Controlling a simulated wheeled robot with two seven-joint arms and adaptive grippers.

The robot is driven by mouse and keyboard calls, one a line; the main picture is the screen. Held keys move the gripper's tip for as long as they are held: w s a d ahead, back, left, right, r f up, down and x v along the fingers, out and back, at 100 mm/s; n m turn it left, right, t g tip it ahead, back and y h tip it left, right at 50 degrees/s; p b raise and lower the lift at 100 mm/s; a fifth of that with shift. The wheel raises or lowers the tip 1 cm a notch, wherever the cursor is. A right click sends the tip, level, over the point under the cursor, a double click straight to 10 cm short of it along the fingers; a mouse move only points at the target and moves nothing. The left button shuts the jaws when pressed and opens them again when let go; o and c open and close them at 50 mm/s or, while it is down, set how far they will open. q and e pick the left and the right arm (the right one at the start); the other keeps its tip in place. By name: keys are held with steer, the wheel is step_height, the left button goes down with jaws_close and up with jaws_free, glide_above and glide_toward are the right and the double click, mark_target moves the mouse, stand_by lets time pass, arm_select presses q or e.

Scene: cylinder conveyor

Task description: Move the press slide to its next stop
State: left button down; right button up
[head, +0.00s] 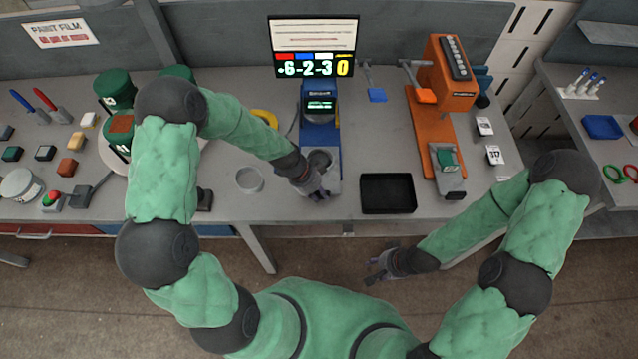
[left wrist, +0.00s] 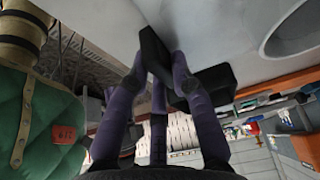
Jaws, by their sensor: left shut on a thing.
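My left gripper (head: 316,191) is at the front foot of the blue machine (head: 320,130), beside its grey round part. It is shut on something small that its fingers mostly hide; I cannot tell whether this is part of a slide. In the left wrist view its purple fingers (left wrist: 165,85) close around dark pieces against a pale grey surface. An orange press-like machine (head: 440,135) stands to the right, with a green block (head: 445,158) on its bed. My right gripper (head: 380,264) is open and empty in front of the bench edge.
Blocks and green canisters crowd the left bench.

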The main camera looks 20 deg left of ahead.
arm_select(q)
steer(key=shift+s+d, duration=0.1)
steer(key=shift+s, duration=0.15)
steer(key=shift+f, duration=0.1)
steer(key=c, duration=1.1)
jaws_free()
steer(key=shift+s, duration=0.1)
steer(key=shift+o, duration=0.2)
steer(key=shift+r, duration=0.4)
steer(key=v, duration=1.1)
steer(key=shift+a, duration=0.25)
steer(key=shift+s, duration=0.1)
